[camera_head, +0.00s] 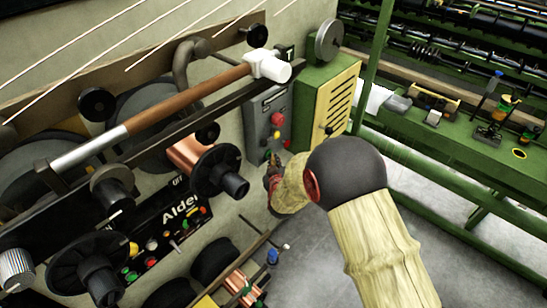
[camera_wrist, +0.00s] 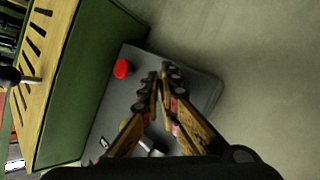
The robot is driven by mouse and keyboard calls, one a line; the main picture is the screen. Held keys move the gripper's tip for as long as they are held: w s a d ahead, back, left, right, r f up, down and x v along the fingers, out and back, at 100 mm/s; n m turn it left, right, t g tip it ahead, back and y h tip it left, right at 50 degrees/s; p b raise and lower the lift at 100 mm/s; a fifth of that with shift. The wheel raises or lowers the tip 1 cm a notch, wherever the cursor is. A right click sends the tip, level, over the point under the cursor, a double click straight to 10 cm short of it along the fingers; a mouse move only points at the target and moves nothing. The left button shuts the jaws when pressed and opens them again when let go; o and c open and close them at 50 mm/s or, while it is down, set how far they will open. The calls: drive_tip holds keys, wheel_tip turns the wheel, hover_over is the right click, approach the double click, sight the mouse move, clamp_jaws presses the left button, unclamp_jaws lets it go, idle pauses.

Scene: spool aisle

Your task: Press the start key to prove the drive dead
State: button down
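A grey control box (camera_head: 262,112) is on the wall beside the green cabinet in the head view. It carries a red mushroom button (camera_head: 278,119). In the wrist view the box's grey face (camera_wrist: 205,88) lies behind my fingers, with the red button (camera_wrist: 122,68) to their left. My gripper (camera_head: 268,158) is in front of the box's lower part. In the wrist view my gripper (camera_wrist: 165,74) has its fingertips together, with nothing seen held between them. I cannot make out the start key; the fingers cover part of the face. Whether the tips touch the box is unclear.
A green cabinet (camera_head: 313,100) with a yellow slotted panel stands right of the box. A green bench (camera_head: 450,140) with tools runs along the right. Spools and a roller (camera_head: 165,110) crowd the left. Grey floor (camera_head: 310,260) shows below my arm.

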drive_tip(key=shift+w+a+r, duration=0.25)
drive_tip(key=shift+a+r, duration=0.05)
drive_tip(key=shift+r, duration=0.35)
drive_tip(key=s+d+f, duration=0.1)
drive_tip(key=s+d, duration=0.3)
drive_tip(key=d, duration=0.1)
idle(0.7)
